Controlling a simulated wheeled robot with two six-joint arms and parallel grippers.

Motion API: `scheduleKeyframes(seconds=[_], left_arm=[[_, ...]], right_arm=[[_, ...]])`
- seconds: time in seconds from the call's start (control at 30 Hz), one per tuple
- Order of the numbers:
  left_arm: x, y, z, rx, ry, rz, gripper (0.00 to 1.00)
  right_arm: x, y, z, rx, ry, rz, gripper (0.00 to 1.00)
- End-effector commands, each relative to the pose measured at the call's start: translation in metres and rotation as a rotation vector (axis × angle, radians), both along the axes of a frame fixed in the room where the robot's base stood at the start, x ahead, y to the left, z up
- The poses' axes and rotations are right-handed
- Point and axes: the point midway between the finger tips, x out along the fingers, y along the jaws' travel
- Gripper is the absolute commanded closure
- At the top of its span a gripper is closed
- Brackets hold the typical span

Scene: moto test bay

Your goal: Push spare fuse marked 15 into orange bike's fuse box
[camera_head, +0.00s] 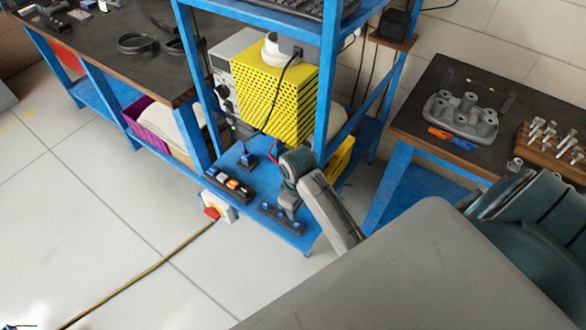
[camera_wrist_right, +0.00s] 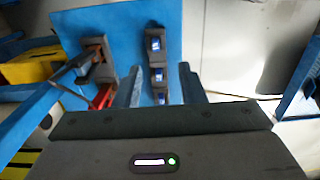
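A dark strip (camera_head: 267,210) holding small blue pieces lies on the low blue shelf. In the right wrist view the strip (camera_wrist_right: 157,61) runs away from me with its blue pieces in a row. These look like fuses; I cannot read any number. My right gripper (camera_wrist_right: 162,88) is open, its two fingers apart on either side of the strip's near end and a blue piece (camera_wrist_right: 161,98). I cannot tell whether they touch it. In the head view my right gripper (camera_head: 288,205) points down at the strip. No orange bike or fuse box is recognisable. My left gripper is out of view.
A dark block (camera_head: 229,186) with coloured tops sits left of the strip. A red button on a white box (camera_head: 217,207) is at the shelf's left edge. A yellow perforated box (camera_head: 275,95) and blue posts stand behind. A workbench (camera_head: 410,122) stands right.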

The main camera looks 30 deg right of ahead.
Motion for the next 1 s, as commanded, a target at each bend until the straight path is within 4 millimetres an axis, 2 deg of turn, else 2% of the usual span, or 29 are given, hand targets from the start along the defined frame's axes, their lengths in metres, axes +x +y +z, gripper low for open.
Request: scheduleKeyframes(seconds=[0.23,0.5,0.6,1.0], left_arm=[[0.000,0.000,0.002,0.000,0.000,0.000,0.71],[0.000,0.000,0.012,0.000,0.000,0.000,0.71],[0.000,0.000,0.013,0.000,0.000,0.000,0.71],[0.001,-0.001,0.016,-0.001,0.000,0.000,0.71]], right_arm=[[0.000,0.000,-0.006,0.001,0.001,-0.001,0.64],[0.000,0.000,-0.046,0.001,0.003,-0.002,0.64],[0.000,0.000,-0.055,0.001,0.000,-0.001,0.64],[0.001,-0.001,-0.059,0.000,0.000,-0.001,0.64]])
